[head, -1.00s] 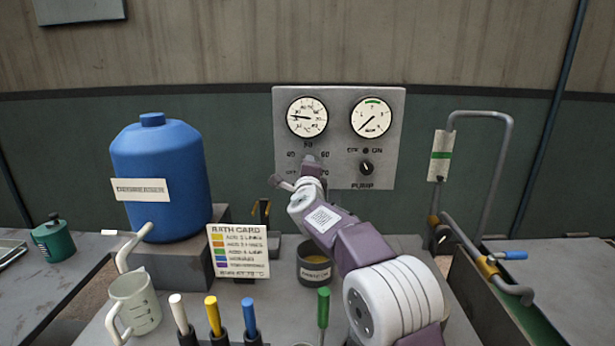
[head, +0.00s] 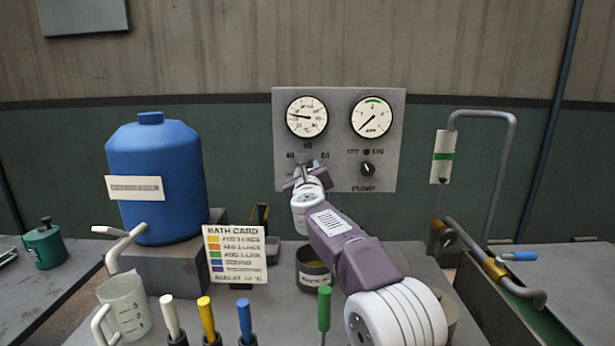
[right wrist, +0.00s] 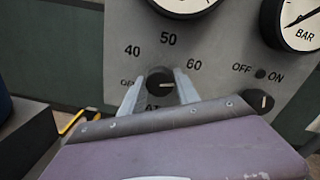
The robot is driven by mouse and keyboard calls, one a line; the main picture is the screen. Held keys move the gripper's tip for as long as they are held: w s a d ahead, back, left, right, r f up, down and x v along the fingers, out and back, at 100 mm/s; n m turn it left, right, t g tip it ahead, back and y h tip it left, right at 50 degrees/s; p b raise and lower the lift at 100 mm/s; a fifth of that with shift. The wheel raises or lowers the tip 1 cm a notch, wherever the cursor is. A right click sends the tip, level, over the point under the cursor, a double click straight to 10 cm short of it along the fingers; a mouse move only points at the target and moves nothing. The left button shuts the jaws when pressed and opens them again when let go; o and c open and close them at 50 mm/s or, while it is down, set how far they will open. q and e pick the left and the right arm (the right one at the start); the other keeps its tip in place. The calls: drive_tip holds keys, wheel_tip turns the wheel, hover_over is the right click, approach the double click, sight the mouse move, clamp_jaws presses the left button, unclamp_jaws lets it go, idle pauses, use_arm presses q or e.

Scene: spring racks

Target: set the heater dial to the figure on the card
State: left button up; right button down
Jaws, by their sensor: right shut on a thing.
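The heater dial (right wrist: 159,82) is a dark round knob on the grey panel (right wrist: 120,20). In the right wrist view the figures 40, 50 and 60 show around it; its lower part is hidden and I cannot read its pointer surely. My right gripper (right wrist: 159,90) is shut on the dial, one finger on each side. In the head view my right gripper (head: 307,172) covers most of the dial. The bath card (head: 236,254) stands upright on the bench; the figure in its bottom line is too small to read surely. My left gripper is not in view.
Above are a temperature gauge (head: 307,117) and a bar gauge (head: 371,117); the pump knob (head: 367,169) is close right of the dial. A blue degreaser drum (head: 155,215), a jug (head: 125,305), a dark pot (head: 314,268) and coloured handles (head: 245,320) crowd the bench. A bent pipe (head: 512,160) rises right.

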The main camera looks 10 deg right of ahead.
drive_tip(key=shift+f+m+b, duration=0.2)
drive_tip(key=shift+m+b, duration=1.4)
drive_tip(key=shift+m, duration=3.1)
drive_tip(key=c, duration=0.9)
unclamp_jaws()
drive_tip(key=s+a+b, duration=0.1)
drive_tip(key=s+b, duration=0.3)
drive_tip(key=s, duration=0.5)
drive_tip(key=shift+a+b, duration=0.35)
